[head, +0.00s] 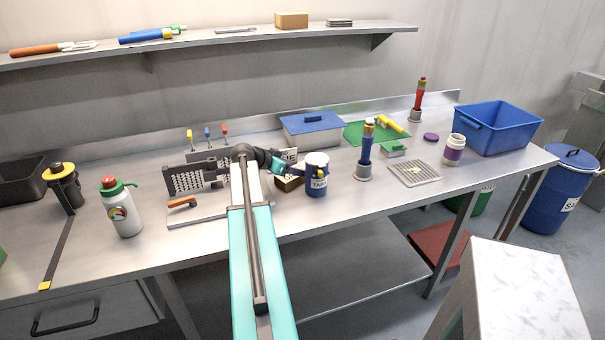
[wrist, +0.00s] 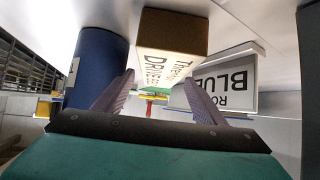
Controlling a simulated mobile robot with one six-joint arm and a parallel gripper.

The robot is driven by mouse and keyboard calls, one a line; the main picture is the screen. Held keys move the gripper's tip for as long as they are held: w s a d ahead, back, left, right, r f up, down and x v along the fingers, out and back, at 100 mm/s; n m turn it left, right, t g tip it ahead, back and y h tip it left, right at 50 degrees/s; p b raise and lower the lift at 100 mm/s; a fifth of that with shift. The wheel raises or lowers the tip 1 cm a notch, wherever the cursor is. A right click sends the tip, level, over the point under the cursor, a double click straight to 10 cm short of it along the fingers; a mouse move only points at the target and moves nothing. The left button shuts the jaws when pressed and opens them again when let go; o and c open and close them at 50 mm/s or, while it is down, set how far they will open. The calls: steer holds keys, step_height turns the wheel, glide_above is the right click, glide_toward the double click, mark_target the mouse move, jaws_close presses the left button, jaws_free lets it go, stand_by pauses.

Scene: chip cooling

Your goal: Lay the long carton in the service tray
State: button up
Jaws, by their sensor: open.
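A brown carton with a white lettered face (wrist: 165,62) is just ahead of my gripper (wrist: 158,79) in the wrist view. I take it to be the long carton; its brown side (head: 290,184) shows in the head view, partly hidden by my arm. My gripper (head: 292,169) is open, with nothing seen held. The wrist view looks upside down, and the carton appears beyond and above the fingertips there. I cannot tell whether they touch. I cannot surely pick out the service tray; a black open tray (head: 18,180) stands at the far left.
A blue canister (head: 317,181) stands close beside the carton and also shows in the wrist view (wrist: 96,62). A blue-lidded box (head: 312,132) with a "BLUE" label (wrist: 228,78) is behind.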

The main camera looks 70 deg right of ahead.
mark_target(302, 168)
steer(key=shift+d, duration=0.1)
steer(key=shift+p+x, duration=0.7)
steer(key=shift+x, duration=0.15)
steer(key=shift+p+x, duration=0.65)
steer(key=shift+x, duration=1)
steer(key=shift+d, duration=0.1)
steer(key=c, duration=1.2)
steer(key=shift+o, duration=0.2)
steer(key=shift+r, duration=0.2)
step_height(302, 168, up, 18)
steer(key=b, duration=0.5)
